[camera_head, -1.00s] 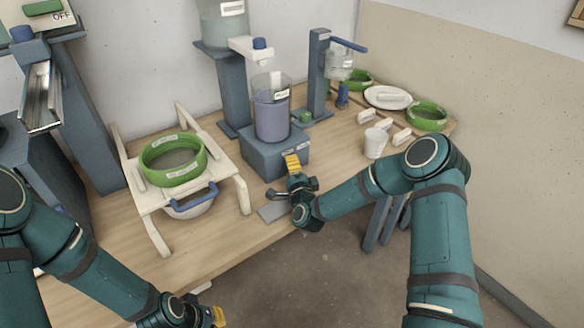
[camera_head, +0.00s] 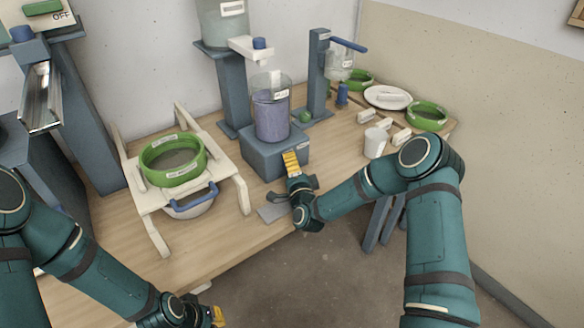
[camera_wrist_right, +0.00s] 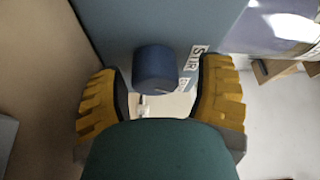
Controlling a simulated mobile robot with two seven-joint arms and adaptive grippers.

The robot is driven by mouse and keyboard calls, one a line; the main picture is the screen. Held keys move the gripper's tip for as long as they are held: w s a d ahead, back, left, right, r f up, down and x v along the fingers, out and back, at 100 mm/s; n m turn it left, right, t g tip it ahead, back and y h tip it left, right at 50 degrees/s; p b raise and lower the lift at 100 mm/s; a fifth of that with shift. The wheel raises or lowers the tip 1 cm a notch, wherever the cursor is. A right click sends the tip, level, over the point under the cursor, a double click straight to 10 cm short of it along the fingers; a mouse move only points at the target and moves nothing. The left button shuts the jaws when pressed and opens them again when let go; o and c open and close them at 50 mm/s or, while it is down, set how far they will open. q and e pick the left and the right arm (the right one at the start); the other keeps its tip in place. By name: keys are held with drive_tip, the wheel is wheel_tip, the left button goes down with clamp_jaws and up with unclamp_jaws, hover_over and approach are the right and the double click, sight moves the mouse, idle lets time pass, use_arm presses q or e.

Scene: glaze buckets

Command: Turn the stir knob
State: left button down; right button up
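The stir knob is a dark blue cylinder (camera_wrist_right: 155,68) on the face of a blue-grey block, beside a "STIR" label (camera_wrist_right: 198,57). In the head view the block (camera_head: 262,158) carries a clear bucket of purple-blue liquid (camera_head: 271,118); the knob is hidden there behind my right gripper (camera_head: 291,162). In the right wrist view my right gripper (camera_wrist_right: 160,97) is open, one yellow finger on each side of the knob, with a visible gap at both. My left gripper (camera_head: 217,316) shows only partly at the bottom edge.
A white stand with a green-rimmed sieve (camera_head: 172,160) and a blue-handled bowl (camera_head: 192,204) is to the left. A grey plate (camera_head: 272,213) lies near the table's front edge. A white cup (camera_head: 375,143) and white blocks stand right.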

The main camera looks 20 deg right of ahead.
drive_tip(key=shift+s+f, duration=0.2)
drive_tip(key=shift+f, duration=0.1)
drive_tip(key=shift+s+a, duration=0.1)
drive_tip(key=shift+s, duration=0.15)
drive_tip(key=s, duration=0.7)
drive_tip(key=shift+s+a+f, duration=0.15)
drive_tip(key=shift+s+f, duration=0.05)
drive_tip(key=shift+f, duration=0.05)
